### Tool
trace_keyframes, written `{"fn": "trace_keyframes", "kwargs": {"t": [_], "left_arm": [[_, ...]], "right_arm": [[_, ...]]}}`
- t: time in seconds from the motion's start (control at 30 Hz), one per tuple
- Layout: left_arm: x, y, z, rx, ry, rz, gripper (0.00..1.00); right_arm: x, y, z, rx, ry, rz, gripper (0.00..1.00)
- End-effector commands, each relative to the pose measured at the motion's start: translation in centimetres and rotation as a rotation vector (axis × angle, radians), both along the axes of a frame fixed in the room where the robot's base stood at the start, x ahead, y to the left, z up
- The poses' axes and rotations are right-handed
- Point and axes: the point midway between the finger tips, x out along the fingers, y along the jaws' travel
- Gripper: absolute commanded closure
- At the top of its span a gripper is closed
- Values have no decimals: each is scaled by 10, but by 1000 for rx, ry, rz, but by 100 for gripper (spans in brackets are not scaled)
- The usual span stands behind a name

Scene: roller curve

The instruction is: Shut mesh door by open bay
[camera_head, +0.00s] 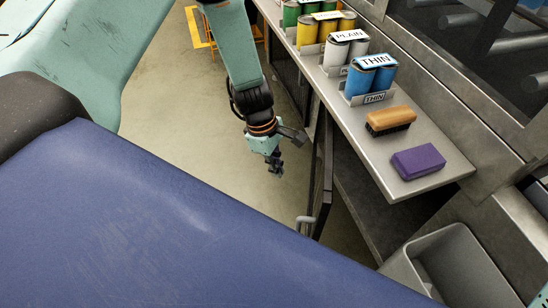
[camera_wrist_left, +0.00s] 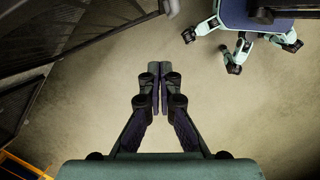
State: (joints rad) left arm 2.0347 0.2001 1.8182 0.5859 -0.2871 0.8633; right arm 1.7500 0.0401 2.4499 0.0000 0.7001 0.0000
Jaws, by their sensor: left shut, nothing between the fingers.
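The mesh door (camera_head: 321,180) stands swung out from the counter front, seen nearly edge-on, with a pale handle (camera_head: 305,221) at its near lower end. The open bay (camera_head: 375,205) is the dark space under the counter to its right. In the left wrist view the mesh door (camera_wrist_left: 105,22) spans the upper left, and its handle (camera_wrist_left: 172,8) is at the top edge. My left gripper (camera_head: 276,168) is shut and empty, left of the door and apart from it. Its closed fingers (camera_wrist_left: 159,70) point over bare floor.
The counter (camera_head: 440,180) carries a purple sponge (camera_head: 418,161), a wooden brush (camera_head: 390,119) and several labelled cans (camera_head: 371,76). A grey bin (camera_head: 450,268) stands below its near end. Another mesh panel (camera_head: 291,80) is farther along. Floor left of the door is clear.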

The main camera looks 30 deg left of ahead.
Motion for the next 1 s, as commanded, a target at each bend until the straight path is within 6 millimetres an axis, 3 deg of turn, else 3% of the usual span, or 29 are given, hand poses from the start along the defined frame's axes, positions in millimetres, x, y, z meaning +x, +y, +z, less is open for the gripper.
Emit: {"fn": "trace_keyframes", "kwargs": {"t": [0.13, 0.27, 0.47, 0.6, 0.8, 1.0], "left_arm": [[-1, 3, 13, 0, 0, 0, 100], [-9, 4, -1, -3, 17, 4, 100], [-42, 22, -71, -30, 92, 52, 100], [-60, 59, -127, 26, 71, -34, 100], [-57, 117, -191, 162, -81, -195, 100], [-35, 154, -231, 249, -310, -353, 100]], "right_arm": [[0, 0, 7, 0, 0, 0, 60], [0, 0, -2, 0, 0, 0, 60], [0, 0, -39, 0, 0, 0, 60], [0, 0, -65, 0, 1, 0, 60], [0, 0, -95, 0, 0, 0, 60], [0, 0, -118, 0, 0, 0, 60]]}}
